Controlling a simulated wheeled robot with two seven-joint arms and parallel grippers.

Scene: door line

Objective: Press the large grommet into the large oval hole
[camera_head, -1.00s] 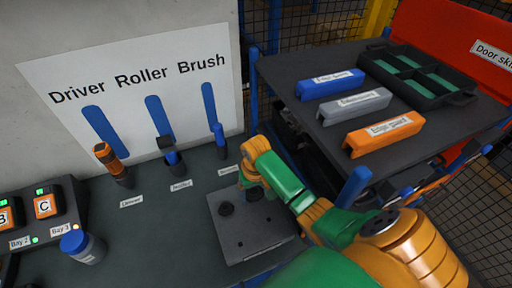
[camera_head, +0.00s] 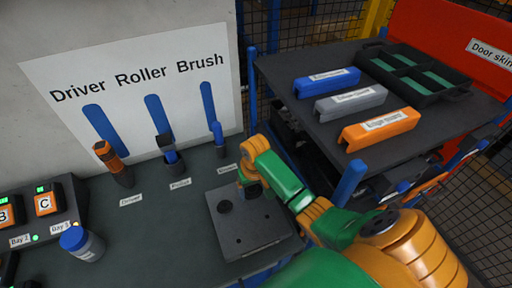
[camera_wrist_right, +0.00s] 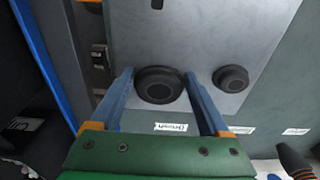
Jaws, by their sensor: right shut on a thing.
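A large round black grommet (camera_wrist_right: 158,86) is between the blue fingertips of my right gripper (camera_wrist_right: 158,75) in the right wrist view. The gripper is shut on it, close over the grey metal panel (camera_head: 262,233). In the head view the right gripper (camera_head: 246,181) is at the panel's far right part and mostly hides this grommet. I cannot tell whether the grommet is seated; the large oval hole is not visible as an opening. A second, smaller black grommet (camera_wrist_right: 231,78) sits on the panel, also seen in the head view (camera_head: 225,206). My left gripper is not in view.
Driver (camera_head: 113,162), roller (camera_head: 172,157) and brush (camera_head: 219,137) stand along the back of the bench. A blue-capped jar (camera_head: 82,244) stands at left. At right, a dark shelf (camera_head: 292,67) bears blue, grey and orange guards and a black tray (camera_head: 458,96).

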